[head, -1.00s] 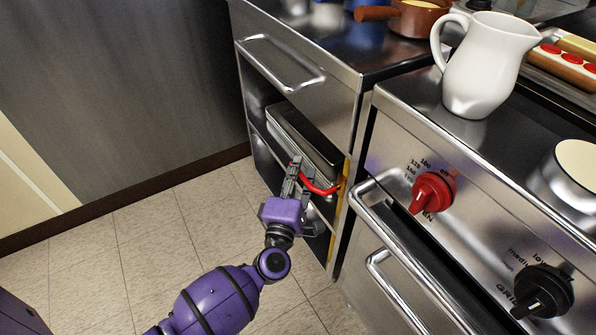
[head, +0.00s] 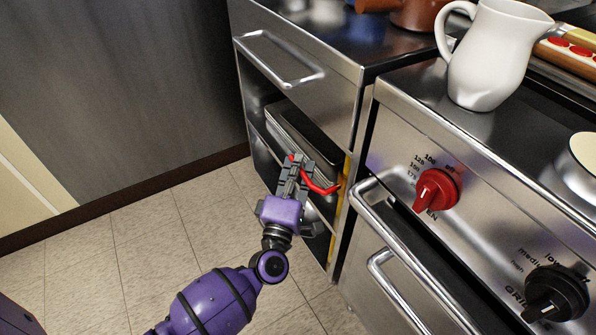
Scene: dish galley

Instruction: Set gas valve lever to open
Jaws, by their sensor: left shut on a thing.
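The gas valve lever (head: 317,186) is a curved red handle. It joins a yellow pipe (head: 344,181) at the gap between the steel cabinet and the stove. My left gripper (head: 297,172) is shut on the lever, toward its free end, in front of the cabinet's open shelves. A red tip of the lever shows past the fingers. The valve body is small and partly hidden in the gap. My right gripper is not in view.
The stove front with its red knob (head: 436,189), black knob (head: 555,293) and oven handle (head: 390,225) stands close on the right. A white jug (head: 490,60) stands on the stove top. A metal pan (head: 305,143) sits on the cabinet shelf. The tiled floor at left is clear.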

